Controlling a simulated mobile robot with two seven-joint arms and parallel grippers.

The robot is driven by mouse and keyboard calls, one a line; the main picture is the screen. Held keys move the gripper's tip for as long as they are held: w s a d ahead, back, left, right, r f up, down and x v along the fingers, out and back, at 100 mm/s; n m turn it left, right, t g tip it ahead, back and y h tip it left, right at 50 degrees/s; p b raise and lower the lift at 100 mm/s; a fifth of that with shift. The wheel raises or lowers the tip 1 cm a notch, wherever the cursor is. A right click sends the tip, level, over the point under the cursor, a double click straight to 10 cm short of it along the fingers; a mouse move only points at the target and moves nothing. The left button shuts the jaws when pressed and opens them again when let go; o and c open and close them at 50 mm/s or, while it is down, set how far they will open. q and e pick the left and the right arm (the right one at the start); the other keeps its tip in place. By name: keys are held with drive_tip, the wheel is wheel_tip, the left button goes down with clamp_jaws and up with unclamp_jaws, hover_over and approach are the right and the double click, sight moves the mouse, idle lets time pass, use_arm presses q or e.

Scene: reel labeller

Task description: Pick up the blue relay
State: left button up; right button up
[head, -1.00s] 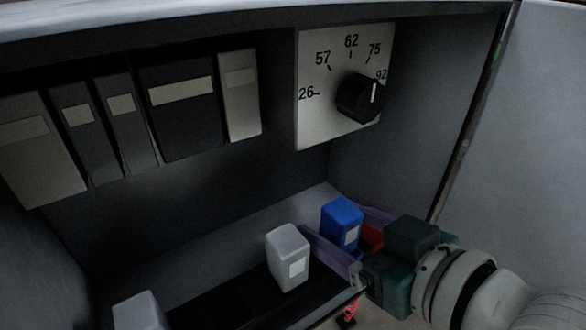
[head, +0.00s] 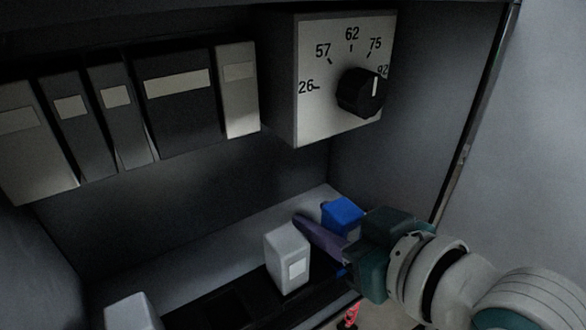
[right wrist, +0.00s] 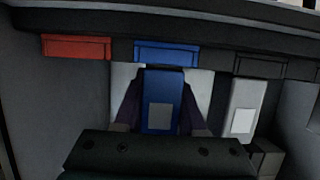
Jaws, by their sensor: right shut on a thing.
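The blue relay (head: 343,213) is in the head view at the lower middle right, with its lower part hidden behind my right gripper. In the right wrist view the blue relay (right wrist: 161,100) stands upright with a grey label on its face. My right gripper (head: 325,232) has its purple fingers on either side of the relay, shut on it. In the wrist view the fingers (right wrist: 160,108) flank its sides. My left gripper does not show.
A grey relay (head: 287,257) stands left of the blue one, and another grey one (head: 133,311) is at the lower left. A dial box (head: 330,85) with a black knob and several modules (head: 178,100) are on the back wall above. A red block (right wrist: 76,47) shows in the wrist view.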

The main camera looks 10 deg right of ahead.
clamp_jaws()
